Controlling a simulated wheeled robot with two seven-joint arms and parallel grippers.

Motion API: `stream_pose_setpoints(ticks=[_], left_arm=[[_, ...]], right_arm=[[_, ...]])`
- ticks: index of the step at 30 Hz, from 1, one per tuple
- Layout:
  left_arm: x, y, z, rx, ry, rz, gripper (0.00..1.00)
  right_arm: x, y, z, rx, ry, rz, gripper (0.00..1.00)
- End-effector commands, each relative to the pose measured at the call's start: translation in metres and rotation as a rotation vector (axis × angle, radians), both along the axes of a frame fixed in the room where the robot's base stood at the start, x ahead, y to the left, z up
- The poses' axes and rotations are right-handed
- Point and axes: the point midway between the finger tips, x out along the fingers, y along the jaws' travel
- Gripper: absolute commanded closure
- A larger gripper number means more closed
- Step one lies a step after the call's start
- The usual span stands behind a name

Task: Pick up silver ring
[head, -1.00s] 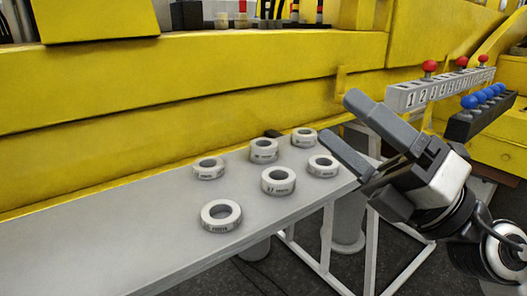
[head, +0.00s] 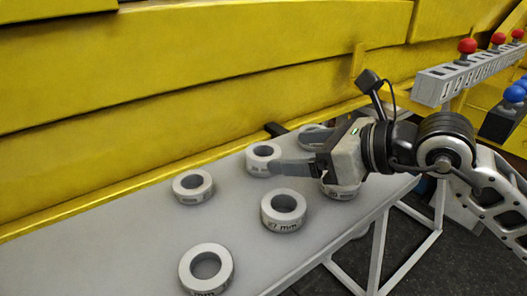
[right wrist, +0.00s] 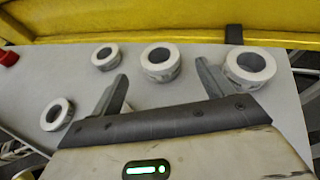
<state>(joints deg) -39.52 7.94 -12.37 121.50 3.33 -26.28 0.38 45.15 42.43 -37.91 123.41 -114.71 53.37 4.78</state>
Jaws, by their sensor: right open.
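Several silver-white rings with printed labels lie flat on the grey table. My right gripper (head: 287,154) is open and empty, pointing left above the rings. One ring (head: 257,165) is just beyond its fingertips at the back; in the right wrist view this ring (right wrist: 161,74) appears between and ahead of the two fingers. Another ring (head: 308,143) near the back edge is partly hidden by the gripper. A ring (head: 341,192) lies partly hidden under the wrist. Other rings lie at the left (head: 192,196), centre (head: 284,222) and front (head: 206,285). My left gripper is out of view.
The grey table (head: 110,230) is bare at the left. A yellow boom wall (head: 180,90) runs along its back edge, with a small black block (head: 275,129) there. A numbered grey rack with red knobs (head: 445,82) and a dark rack with blue balls (head: 500,122) stand at the right.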

Motion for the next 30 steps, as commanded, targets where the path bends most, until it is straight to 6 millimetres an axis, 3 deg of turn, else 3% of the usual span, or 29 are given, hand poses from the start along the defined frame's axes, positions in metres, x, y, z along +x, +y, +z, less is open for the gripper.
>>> stream_pose_setpoints(ticks=[18, 26, 27, 30], left_arm=[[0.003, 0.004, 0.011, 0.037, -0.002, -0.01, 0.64], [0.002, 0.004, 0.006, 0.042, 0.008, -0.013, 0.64], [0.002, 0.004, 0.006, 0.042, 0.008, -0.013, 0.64], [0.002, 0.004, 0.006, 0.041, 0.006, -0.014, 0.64]], right_arm=[[0.035, 0.055, -0.026, 0.002, 0.001, 0.0, 0.2], [0.037, 0.058, -0.029, 0.001, 0.0, 0.0, 0.2], [0.037, 0.058, -0.029, 0.001, 0.0, 0.0, 0.23], [0.037, 0.057, -0.028, 0.001, 0.0, 0.0, 0.51]])
